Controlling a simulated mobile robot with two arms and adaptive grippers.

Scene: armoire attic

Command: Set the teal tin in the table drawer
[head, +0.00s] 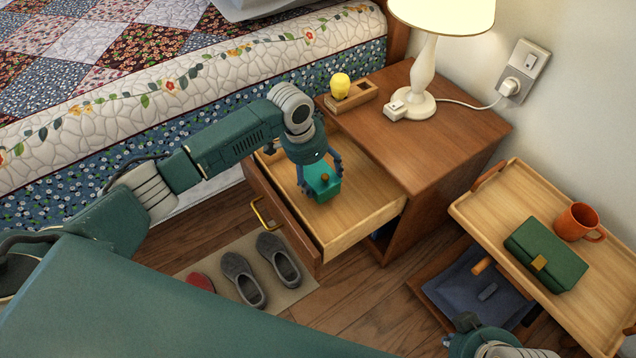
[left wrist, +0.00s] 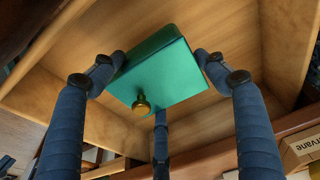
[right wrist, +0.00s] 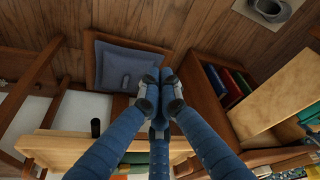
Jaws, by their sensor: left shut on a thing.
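The teal tin (head: 325,182) with its brass knob is inside the outline of the open table drawer (head: 358,222). My left gripper (head: 318,175) is over the drawer with its fingers around the tin, shut on it. In the left wrist view the tin (left wrist: 160,75) sits between the blue fingers (left wrist: 160,85), with the pale drawer boards behind it. I cannot tell whether the tin touches the drawer bottom. My right gripper (right wrist: 160,88) has its fingertips together, with nothing seen between them; in the head view only part of it shows at the bottom right.
The bedside table (head: 440,130) bears a lamp (head: 428,65) and a wooden holder with a yellow bulb (head: 341,86). A tray (head: 500,205) at right holds a green case (head: 545,252) and an orange mug (head: 577,221). Slippers (head: 243,280) lie on the floor below the drawer.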

